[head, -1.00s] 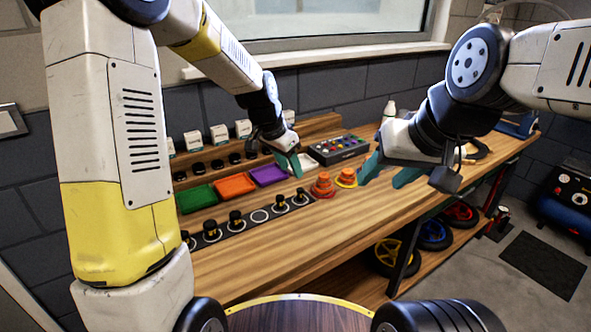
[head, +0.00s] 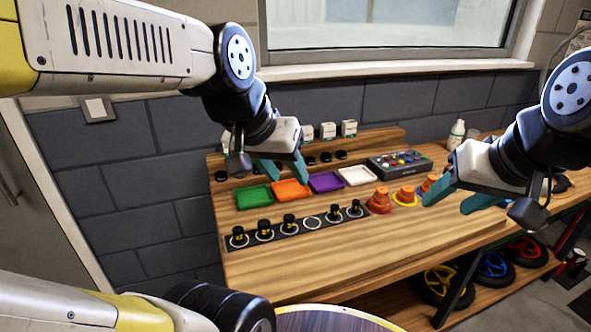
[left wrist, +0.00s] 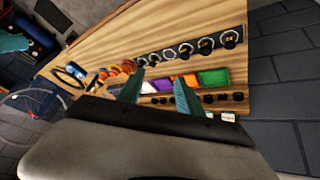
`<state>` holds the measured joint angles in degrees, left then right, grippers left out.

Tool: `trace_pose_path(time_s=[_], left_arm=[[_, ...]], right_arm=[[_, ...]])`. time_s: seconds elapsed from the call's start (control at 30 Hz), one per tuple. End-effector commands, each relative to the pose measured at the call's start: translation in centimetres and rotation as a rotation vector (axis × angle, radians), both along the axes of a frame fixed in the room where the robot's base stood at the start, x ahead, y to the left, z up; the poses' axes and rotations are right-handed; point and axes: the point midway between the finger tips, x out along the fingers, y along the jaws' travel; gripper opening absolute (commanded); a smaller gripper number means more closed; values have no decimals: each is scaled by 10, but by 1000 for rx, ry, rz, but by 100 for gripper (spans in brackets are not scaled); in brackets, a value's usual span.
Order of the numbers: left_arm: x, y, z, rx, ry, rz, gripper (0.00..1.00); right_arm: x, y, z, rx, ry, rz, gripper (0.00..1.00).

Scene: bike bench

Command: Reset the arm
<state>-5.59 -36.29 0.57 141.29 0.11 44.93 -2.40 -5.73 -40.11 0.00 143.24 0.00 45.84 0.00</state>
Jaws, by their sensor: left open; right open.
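My left gripper (head: 284,170) is open and empty. In the head view it shows in front of the green tray and orange tray, above the bench; its teal fingers also show in the left wrist view (left wrist: 155,92), apart with nothing between them. My right gripper (head: 461,199) is open and empty at the right of the head view, above the bench near the orange cones. My left arm (head: 130,45) reaches in from the upper left. My right arm comes in from the right edge, mostly out of frame.
The wooden bench (head: 330,255) holds a green tray (head: 254,197), orange tray (head: 291,189), purple tray (head: 326,182), white tray (head: 357,175), button box (head: 400,164), orange cones (head: 380,201) and a strip of black knobs (head: 290,222). A white bottle (head: 456,134) stands behind. Wheels (head: 440,284) lie below.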

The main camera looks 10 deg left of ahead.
Motion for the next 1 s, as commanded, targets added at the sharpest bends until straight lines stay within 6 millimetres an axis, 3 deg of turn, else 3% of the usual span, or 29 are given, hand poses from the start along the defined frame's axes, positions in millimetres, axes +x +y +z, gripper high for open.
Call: trace_pose_path(time_s=[0.2,1.0], left_arm=[[-18,4,-2,-28,-7,43,42],[-17,4,-1,-26,-8,43,42]], right_arm=[[0,0,0,0,0,0,51],[0,0,0,0,0,0,51]])
